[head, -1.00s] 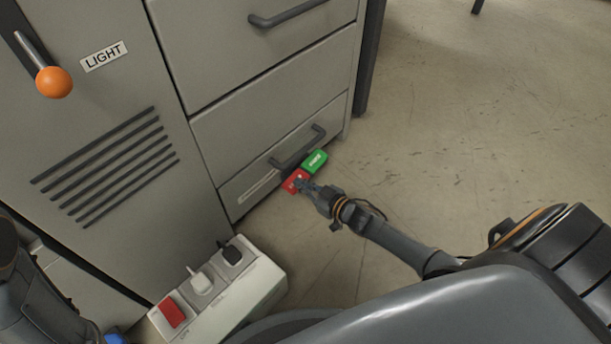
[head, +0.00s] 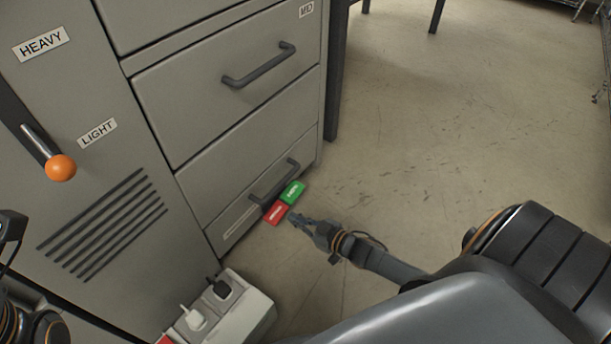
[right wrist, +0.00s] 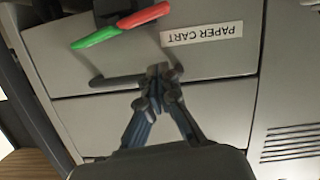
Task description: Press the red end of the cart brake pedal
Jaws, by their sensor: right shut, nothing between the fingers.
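The cart brake pedal is at the foot of the grey drawer cabinet in the head view, with a red end (head: 275,212) nearer me and a green end (head: 292,192) beyond it. Its red end (right wrist: 145,16) and green end (right wrist: 96,37) also show at the top of the right wrist view. My right gripper (head: 294,216) is shut and empty, its fingertips just right of the red end and seemingly apart from it. The fingertips (right wrist: 158,74) show below the pedal in the wrist view. Dark parts of my left arm show at the left edge; its fingers do not show.
The drawer cabinet (head: 225,130) has protruding handles, the lowest (head: 275,184) close above the pedal. An orange-knobbed lever (head: 61,168) is at left. The floor (head: 430,130) to the right is clear.

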